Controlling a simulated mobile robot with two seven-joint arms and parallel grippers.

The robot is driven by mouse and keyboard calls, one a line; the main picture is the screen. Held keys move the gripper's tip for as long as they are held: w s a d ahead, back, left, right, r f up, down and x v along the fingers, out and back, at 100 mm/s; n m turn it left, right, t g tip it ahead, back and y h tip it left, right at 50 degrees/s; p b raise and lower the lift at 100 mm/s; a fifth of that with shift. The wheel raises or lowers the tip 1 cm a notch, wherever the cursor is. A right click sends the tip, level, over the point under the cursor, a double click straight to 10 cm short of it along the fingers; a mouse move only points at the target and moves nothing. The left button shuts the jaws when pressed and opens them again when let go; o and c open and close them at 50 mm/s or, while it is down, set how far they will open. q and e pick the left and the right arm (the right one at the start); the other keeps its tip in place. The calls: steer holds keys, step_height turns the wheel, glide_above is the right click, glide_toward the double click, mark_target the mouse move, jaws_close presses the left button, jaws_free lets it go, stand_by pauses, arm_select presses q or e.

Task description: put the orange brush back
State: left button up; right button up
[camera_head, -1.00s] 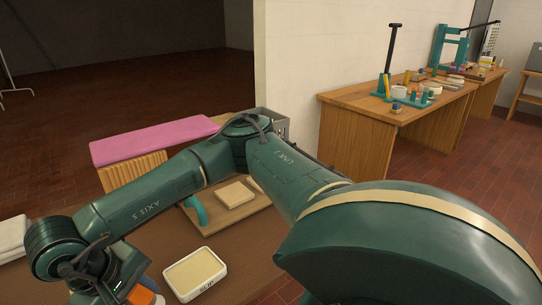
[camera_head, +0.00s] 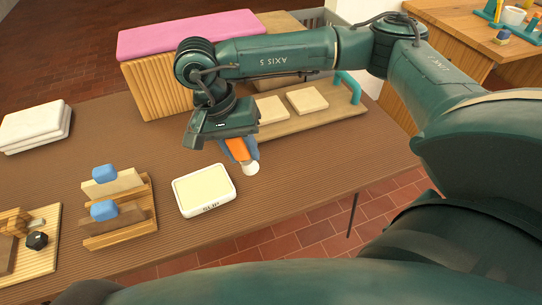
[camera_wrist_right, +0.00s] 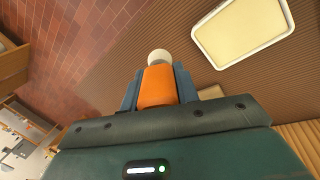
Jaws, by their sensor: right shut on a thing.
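The right wrist view also shows the brush (camera_wrist_right: 158,87) between the fingers of the right gripper (camera_wrist_right: 159,80). A stepped wooden rack (camera_head: 122,236) stands on the table at the left, bearing two wooden pieces with blue tops (camera_head: 103,173). My left gripper is not in view.
A white tray (camera_head: 184,211) of cream slip lies between rack and gripper. A wooden board (camera_head: 330,110) with pale tiles and a teal handle lies behind. A pink-topped box (camera_head: 160,88), folded white cloths (camera_head: 35,127) and a wooden board with a black knob (camera_head: 37,241) are around.

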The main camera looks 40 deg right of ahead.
steer(key=w+d+m+t+y+b, duration=0.1)
steer(key=d+m, duration=0.2)
steer(key=m, duration=1.2)
steer(key=w+d+m+t+y+b, duration=0.1)
steer(key=d+m, duration=0.3)
steer(key=m, duration=1.1)
steer(key=shift+w+d+m, duration=0.2)
steer(key=shift+w+m, duration=0.1)
steer(key=shift+w, duration=0.1)
steer(key=shift+f, duration=0.1)
step_height(320, 180, down, 9)
steer(key=shift+f, duration=0.2)
steer(key=shift+f, duration=0.1)
steer(key=shift+f, duration=0.15)
steer(key=o, duration=1)
steer(key=shift+c, duration=0.2)
